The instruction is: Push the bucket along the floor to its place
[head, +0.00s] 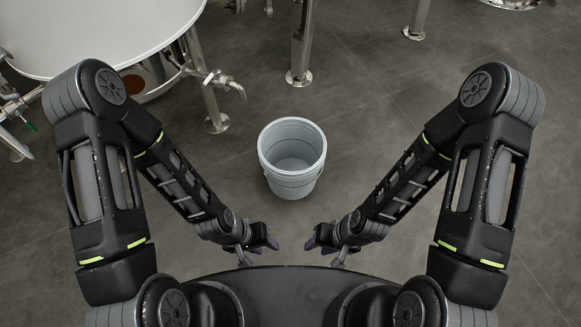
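A light grey bucket (291,183) stands upright on the dark tiled floor, in the middle of the head view. It looks empty, and a thin wire handle hangs on its near side. My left gripper (272,244) is below and a little left of the bucket in the picture, apart from it. My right gripper (310,244) is below and a little right of it, also apart from it. The two grippers point toward each other with a gap between them. Their fingers are small and dark, so I cannot tell whether they are open or shut.
A large white-topped tank (95,35) stands at the upper left, with metal legs and a steel tap (225,82) on its side. A steel leg (301,50) stands on the floor beyond the bucket, and another (417,20) to its right. The floor (400,110) right of the bucket is clear.

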